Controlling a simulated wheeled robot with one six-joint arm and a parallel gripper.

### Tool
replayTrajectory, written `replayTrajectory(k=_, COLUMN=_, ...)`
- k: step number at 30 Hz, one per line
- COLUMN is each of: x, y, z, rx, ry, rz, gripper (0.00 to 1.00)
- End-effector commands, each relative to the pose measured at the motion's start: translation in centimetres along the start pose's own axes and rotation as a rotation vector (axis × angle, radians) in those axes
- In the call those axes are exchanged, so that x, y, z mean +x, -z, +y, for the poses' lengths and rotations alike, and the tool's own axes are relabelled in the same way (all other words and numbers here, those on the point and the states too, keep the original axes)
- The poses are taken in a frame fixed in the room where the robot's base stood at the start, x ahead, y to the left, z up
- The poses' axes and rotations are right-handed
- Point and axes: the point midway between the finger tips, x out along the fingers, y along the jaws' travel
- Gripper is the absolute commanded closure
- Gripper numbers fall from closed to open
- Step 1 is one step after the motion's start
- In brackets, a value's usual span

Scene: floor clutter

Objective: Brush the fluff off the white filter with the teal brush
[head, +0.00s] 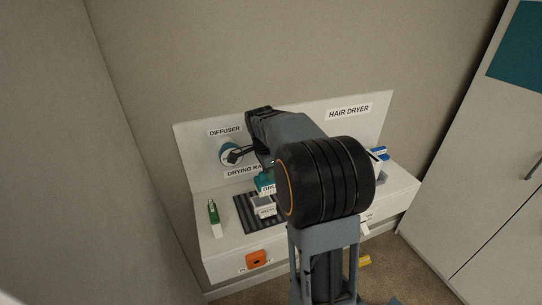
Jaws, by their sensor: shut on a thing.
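The teal brush (264,180) shows just left of my arm's large black joint, above the counter, with part of a white label on it. My gripper (265,167) is mostly hidden behind my arm and is shut on the brush from above. A small white block with a printed label, which looks like the white filter (265,207), stands on a dark striped mat (246,214) just below the brush. I cannot tell whether the brush touches it. Any fluff on it is too small to make out.
A green-and-white bottle (213,214) stands at left. An orange piece (256,258) is on the front face. Blue-and-white items (379,153) sit at right, partly hidden. A cabinet (490,170) stands further right.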

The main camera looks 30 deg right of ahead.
Motion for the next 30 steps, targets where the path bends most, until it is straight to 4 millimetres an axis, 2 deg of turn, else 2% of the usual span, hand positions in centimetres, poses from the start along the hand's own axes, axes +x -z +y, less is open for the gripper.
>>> replayTrajectory(k=1, x=-0.9, y=0.1, z=0.0, rx=0.0, ry=0.002, rz=0.0, gripper=1.0)
replayTrajectory(k=12, x=-4.0, y=0.5, z=0.0, rx=-0.001, ry=0.001, rz=0.0, gripper=1.0)
replayTrajectory(k=30, x=-4.1, y=0.6, z=0.0, rx=-0.001, ry=0.001, rz=0.0, gripper=1.0)
